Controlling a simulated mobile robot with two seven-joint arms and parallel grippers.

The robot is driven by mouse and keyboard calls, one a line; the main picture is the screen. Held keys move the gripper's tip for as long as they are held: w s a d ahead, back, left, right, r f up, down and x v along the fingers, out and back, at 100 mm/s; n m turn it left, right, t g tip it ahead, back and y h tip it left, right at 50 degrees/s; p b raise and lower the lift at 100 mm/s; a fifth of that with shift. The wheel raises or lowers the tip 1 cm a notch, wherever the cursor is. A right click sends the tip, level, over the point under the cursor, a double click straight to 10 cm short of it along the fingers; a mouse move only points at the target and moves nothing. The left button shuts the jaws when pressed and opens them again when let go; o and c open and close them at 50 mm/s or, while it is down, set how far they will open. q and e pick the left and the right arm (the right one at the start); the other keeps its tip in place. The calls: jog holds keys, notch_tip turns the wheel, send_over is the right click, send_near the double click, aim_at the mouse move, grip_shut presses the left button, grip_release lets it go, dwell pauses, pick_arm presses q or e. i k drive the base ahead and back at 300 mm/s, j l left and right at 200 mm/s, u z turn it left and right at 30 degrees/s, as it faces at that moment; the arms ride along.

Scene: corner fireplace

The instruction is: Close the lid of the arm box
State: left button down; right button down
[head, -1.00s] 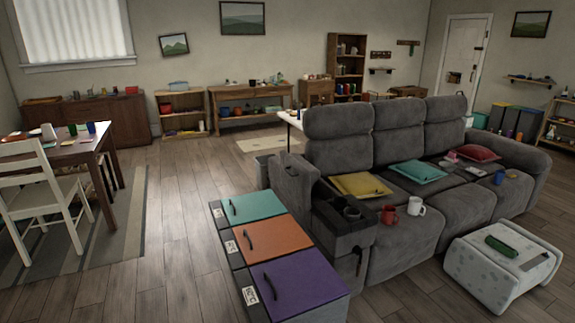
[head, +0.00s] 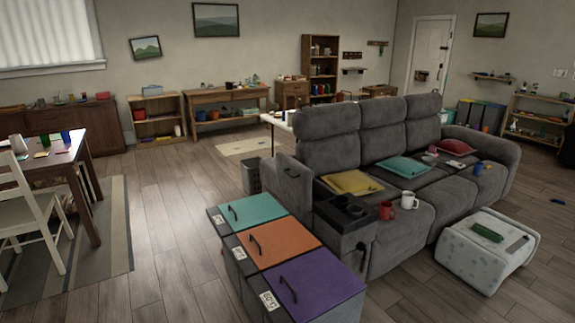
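Neither of my grippers is in view.
A red mug (head: 386,210) and white mug (head: 408,200) sit on the sofa. A footstool (head: 478,262) stands right. Floor (head: 175,240) is clear left of the bins.

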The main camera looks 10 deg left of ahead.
aim_at(293, 180)
jog(key=i+j+z, duration=0.2)
jog(key=j, duration=0.25)
jog(key=j+z, duration=0.15)
jog(key=j, duration=0.25)
jog(key=i+j+z, duration=0.15)
jog(key=j, duration=0.25)
jog(key=i+j+z, duration=0.15)
jog(key=j, duration=0.3)
jog(key=i+j+z, duration=0.15)
jog(key=j, duration=0.25)
jog(key=i+j+z, duration=0.15)
jog(key=j, duration=0.3)
jog(key=i+j+z, duration=0.1)
jog(key=j, duration=0.15)
jog(key=i+j+z, duration=0.15)
jog(key=j, duration=0.15)
jog(key=i+j+z, duration=0.1)
jog(key=j, duration=0.2)
jog(key=i+j+z, duration=0.2)
jog(key=i+j, duration=0.45)
